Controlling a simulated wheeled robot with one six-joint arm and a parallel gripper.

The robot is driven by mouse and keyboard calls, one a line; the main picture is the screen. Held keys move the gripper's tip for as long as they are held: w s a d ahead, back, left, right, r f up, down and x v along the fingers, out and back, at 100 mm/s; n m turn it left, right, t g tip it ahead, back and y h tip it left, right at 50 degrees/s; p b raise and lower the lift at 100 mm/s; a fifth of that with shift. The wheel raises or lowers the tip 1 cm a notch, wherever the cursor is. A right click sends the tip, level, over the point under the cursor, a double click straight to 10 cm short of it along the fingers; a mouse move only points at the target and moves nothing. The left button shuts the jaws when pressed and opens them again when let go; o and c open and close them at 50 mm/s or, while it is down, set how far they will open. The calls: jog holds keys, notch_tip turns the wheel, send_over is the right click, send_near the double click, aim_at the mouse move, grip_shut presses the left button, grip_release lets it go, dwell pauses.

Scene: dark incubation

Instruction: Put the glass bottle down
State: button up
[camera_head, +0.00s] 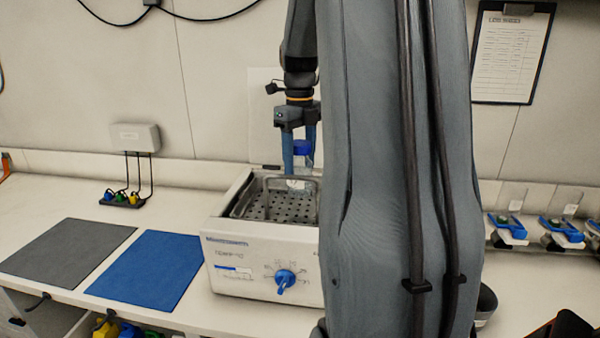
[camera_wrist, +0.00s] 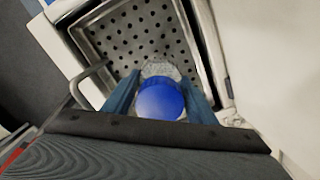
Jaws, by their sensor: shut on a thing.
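The glass bottle has a blue cap (camera_wrist: 160,101) and a clear body (camera_wrist: 161,69). My gripper (camera_wrist: 160,98) is shut on it, with a blue finger on each side of the cap. In the head view my gripper (camera_head: 303,150) points down, and the blue cap (camera_head: 301,147) shows between its fingers. The bottle is over or in the metal basket (camera_head: 245,205) of the white bath unit (camera_head: 262,255). I cannot tell whether its base touches the perforated floor.
A blue mat (camera_head: 148,268) and a grey mat (camera_head: 65,255) lie flat and empty to the left. Several blue devices (camera_head: 508,228) stand at the right. A wire handle (camera_wrist: 92,85) rises at the basket's edge. My arm hides the bath's right part.

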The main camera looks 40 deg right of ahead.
aim_at(300, 142)
jog(key=shift+f+p, duration=0.6)
jog(key=shift+f, duration=1.25)
jog(key=shift+f, duration=0.1)
jog(key=o, duration=1.4)
notch_tip(300, 142, up, 11)
jog(key=b, duration=0.4)
jog(key=shift+f, duration=0.1)
jog(key=shift+r, duration=0.7)
